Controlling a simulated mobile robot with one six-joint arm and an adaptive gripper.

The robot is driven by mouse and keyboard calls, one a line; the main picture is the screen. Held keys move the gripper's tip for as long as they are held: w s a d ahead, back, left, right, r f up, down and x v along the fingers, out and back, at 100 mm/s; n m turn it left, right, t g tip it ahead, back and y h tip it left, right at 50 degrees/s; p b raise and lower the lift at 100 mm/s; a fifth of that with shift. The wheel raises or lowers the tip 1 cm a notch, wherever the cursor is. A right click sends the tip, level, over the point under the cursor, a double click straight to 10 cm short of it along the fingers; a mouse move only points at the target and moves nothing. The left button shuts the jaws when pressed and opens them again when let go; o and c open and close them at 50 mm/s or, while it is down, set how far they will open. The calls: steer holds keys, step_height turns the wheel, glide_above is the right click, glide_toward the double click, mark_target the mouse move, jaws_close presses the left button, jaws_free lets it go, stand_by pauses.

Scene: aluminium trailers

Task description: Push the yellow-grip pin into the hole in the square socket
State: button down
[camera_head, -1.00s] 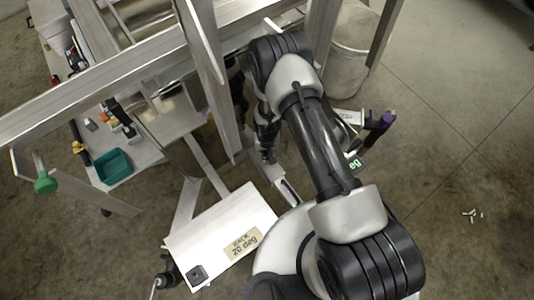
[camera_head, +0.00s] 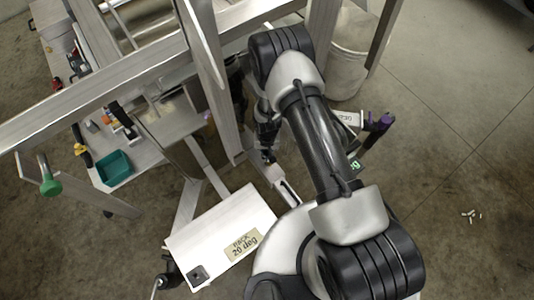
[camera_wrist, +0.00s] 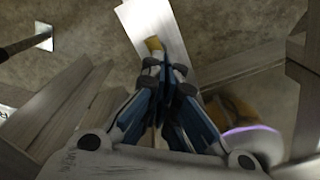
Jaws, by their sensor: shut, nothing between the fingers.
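My gripper (camera_wrist: 168,72) points away from the wrist camera with its fingertips together and nothing held between them. A small yellow piece (camera_wrist: 153,44), which looks like the pin's grip, shows just beyond the fingertips, against a pale metal bar (camera_wrist: 146,16). I cannot tell whether the fingertips touch it. The pin's shaft, the square socket and its hole are not clearly visible. In the head view my gripper (camera_head: 267,150) is low beside the metal post, partly hidden by my arm, and the pin cannot be made out there.
Metal frame rails (camera_head: 220,70) stand close to my arm. A white board (camera_head: 222,238) labelled 20 deg is in front. A purple-rimmed round thing (camera_wrist: 252,142) is right of my gripper. A teal bin (camera_head: 113,167) is on the left shelf. Floor at right is mostly clear.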

step_height(320, 180, up, 12)
steer(key=shift+f, duration=0.2)
stand_by(0.4)
